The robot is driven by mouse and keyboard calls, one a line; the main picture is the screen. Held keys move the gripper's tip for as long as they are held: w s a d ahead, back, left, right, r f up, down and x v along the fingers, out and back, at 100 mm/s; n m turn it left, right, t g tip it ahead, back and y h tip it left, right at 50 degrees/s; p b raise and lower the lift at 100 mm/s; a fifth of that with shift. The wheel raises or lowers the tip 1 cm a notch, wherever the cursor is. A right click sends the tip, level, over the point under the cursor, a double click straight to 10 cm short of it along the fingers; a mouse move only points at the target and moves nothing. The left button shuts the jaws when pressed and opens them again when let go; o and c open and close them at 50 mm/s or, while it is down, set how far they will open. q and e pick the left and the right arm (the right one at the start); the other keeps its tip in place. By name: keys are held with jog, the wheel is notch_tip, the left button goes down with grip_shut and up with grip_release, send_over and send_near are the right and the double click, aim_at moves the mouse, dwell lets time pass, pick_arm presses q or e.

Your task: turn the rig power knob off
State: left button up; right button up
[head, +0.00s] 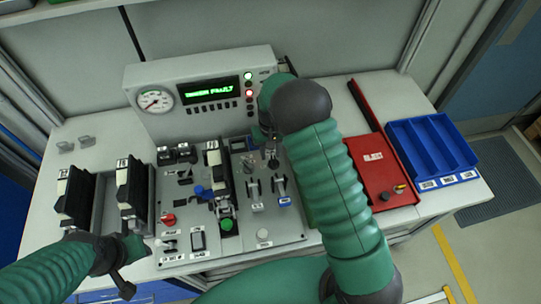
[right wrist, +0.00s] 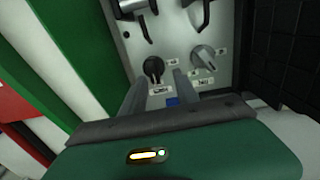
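The knobs sit on the grey rig panel (head: 285,225) in the head view. In the right wrist view a black knob (right wrist: 153,68) and a grey knob (right wrist: 203,55) stand side by side. Their labels are too small to read, so I cannot tell which is the power knob. My right gripper (right wrist: 160,90) is open, its fingertips apart just in front of the black knob; contact cannot be told. In the head view my right gripper (head: 268,148) is partly hidden by its arm. My left gripper (head: 130,265) hangs at the panel's front left, away from these knobs.
A gauge (head: 154,100) and a green-lit display (head: 210,89) stand behind the panel. Black clamp-like units (head: 75,195) stand on the left. A red box (head: 378,170) and a blue divided tray (head: 432,147) lie to the right of my right arm.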

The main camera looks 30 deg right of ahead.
aim_at(274, 158)
jog(key=f, duration=0.2)
jog(key=d+f, duration=0.1)
jog(key=shift+s+d+f, duration=0.1)
jog(key=shift+s+f, duration=0.05)
jog(key=shift+s, duration=0.1)
jog(key=shift+d+f, duration=0.15)
jog(key=shift+d, duration=0.1)
jog(key=shift+a, duration=0.2)
jog(key=shift+c, duration=1.1)
jog(key=shift+w+a, duration=0.1)
jog(key=shift+a, duration=0.25)
grip_shut()
pick_arm(q)
jog(key=shift+s+d+r, duration=0.2)
jog(key=shift+d+r, duration=0.2)
jog(key=shift+d, duration=0.25)
pick_arm(e)
jog(key=shift+d, duration=0.3)
